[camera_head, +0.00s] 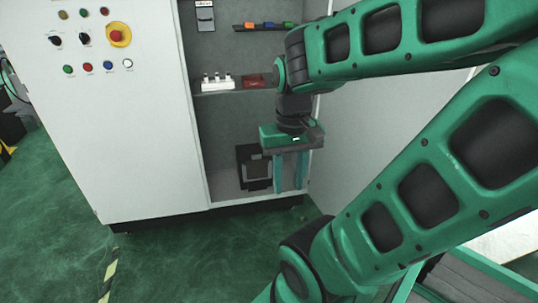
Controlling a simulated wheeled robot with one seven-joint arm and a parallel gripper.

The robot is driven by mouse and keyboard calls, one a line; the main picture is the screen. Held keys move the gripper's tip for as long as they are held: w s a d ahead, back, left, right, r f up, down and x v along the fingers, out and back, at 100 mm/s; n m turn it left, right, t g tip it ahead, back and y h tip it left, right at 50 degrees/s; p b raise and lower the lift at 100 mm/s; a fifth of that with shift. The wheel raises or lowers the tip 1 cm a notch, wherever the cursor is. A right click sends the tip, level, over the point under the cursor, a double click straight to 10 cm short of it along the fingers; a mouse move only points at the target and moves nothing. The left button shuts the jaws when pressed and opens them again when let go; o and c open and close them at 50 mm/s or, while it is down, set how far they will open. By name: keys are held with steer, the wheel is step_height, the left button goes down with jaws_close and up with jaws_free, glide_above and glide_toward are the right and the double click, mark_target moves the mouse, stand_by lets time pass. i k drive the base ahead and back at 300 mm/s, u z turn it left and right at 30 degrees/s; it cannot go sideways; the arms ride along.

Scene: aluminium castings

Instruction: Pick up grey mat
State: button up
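My gripper (289,174) points down inside the open cabinet, at the front right of its lowest compartment. Its two teal fingers are apart, with nothing visible held between them. No thing is clearly recognisable as the grey mat. A dark flat item with a greyish panel (257,170) stands upright in the lowest compartment, just left of the fingers. I cannot tell whether it is the mat. Its right edge is close to or partly behind the left finger. The floor of the compartment behind the fingers is partly hidden.
The cabinet (130,130) has a control panel with a red emergency button (117,36). A shelf above holds a white block with pegs (217,82) and a dark red item (254,80). Coloured pieces (266,25) sit higher. The compartment's left side is free.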

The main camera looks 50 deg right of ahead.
mark_target(257, 166)
steer(key=z, duration=0.6)
steer(key=i, duration=0.9)
steer(key=z, duration=0.5)
